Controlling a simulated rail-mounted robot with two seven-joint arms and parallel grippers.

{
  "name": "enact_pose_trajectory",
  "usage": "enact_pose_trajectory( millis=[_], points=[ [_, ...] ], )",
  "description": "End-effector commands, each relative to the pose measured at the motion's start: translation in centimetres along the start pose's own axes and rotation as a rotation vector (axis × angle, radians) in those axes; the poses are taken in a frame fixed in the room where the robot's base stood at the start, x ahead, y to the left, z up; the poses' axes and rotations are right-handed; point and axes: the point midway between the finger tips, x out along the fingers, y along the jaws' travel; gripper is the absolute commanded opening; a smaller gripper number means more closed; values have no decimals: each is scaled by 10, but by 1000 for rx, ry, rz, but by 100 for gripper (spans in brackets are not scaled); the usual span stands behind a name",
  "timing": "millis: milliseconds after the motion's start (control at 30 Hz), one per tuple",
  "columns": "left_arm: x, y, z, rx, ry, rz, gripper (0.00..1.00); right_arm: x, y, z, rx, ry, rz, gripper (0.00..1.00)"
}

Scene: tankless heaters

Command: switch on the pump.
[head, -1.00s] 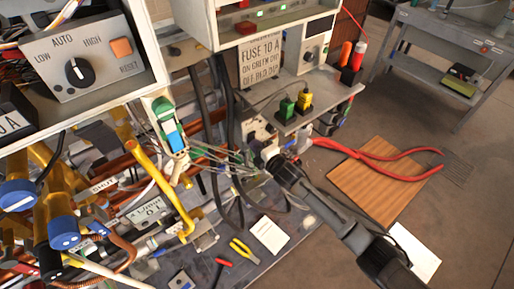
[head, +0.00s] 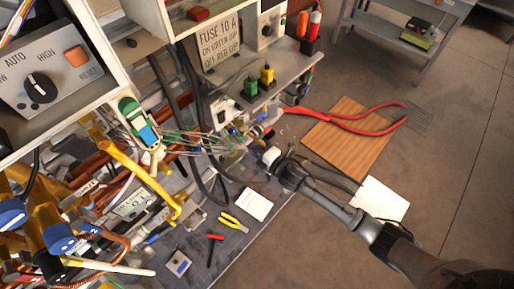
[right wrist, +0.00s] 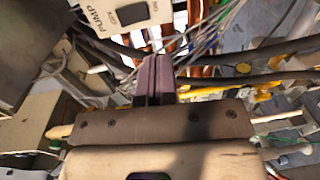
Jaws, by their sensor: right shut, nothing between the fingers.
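In the right wrist view, a cream plate lettered PUMP (right wrist: 125,15) with a dark rocker switch (right wrist: 130,13) shows at the top edge, partly cut off. My right gripper (right wrist: 156,62) is shut and empty. Its purple-grey fingers point up the picture, just below and right of the plate, and appear apart from it. I cannot tell which way the rocker is set. In the head view my right gripper (head: 281,167) is beside the bench's right edge, by a small white piece. I cannot pick out the pump plate there. My left gripper is not in view.
Cables (head: 205,140) and pipes crowd the bench left of the gripper. A fuse sign (head: 220,47) and a shelf with green and yellow plugs (head: 250,87) stand behind. Pliers (head: 234,222) and a white card (head: 257,204) lie on the bench.

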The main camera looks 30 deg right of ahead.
Motion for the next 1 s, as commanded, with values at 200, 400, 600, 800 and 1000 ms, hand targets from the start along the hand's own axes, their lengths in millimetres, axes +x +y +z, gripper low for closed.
enact_pose_trajectory(
  millis=[200,400,600,800,1000],
  points=[
    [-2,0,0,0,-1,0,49,-10,-2,0,-1,-1,1,0],
    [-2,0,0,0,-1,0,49,-11,-2,0,-1,0,1,0],
    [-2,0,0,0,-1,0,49,-11,-2,0,-1,0,1,0],
    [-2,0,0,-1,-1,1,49,-11,-2,0,1,0,1,0],
    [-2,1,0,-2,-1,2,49,-11,-11,7,145,-47,-53,0]
  ],
)
